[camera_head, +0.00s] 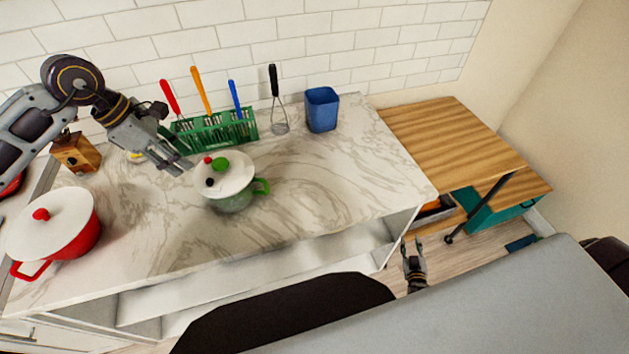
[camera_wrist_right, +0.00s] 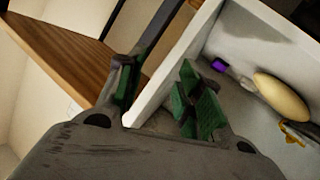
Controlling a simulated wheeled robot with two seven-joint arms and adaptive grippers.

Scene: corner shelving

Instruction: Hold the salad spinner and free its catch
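The salad spinner (camera_head: 232,195) is a green bowl with a side handle. It stands upright on the marble counter. Its white lid carries a red knob, a green knob and a black button. My left gripper (camera_head: 184,162) is just to the left of the spinner and above the counter. Its fingers look apart, with nothing between them. My right gripper (camera_head: 412,242) is low, beyond the counter's right end and far from the spinner. I cannot make out which lid part is the catch.
A red pot with a white lid (camera_head: 62,222) stands at the left. A wooden table (camera_head: 450,140) is at right. A pale oval object (camera_wrist_right: 282,97) lies on a white surface.

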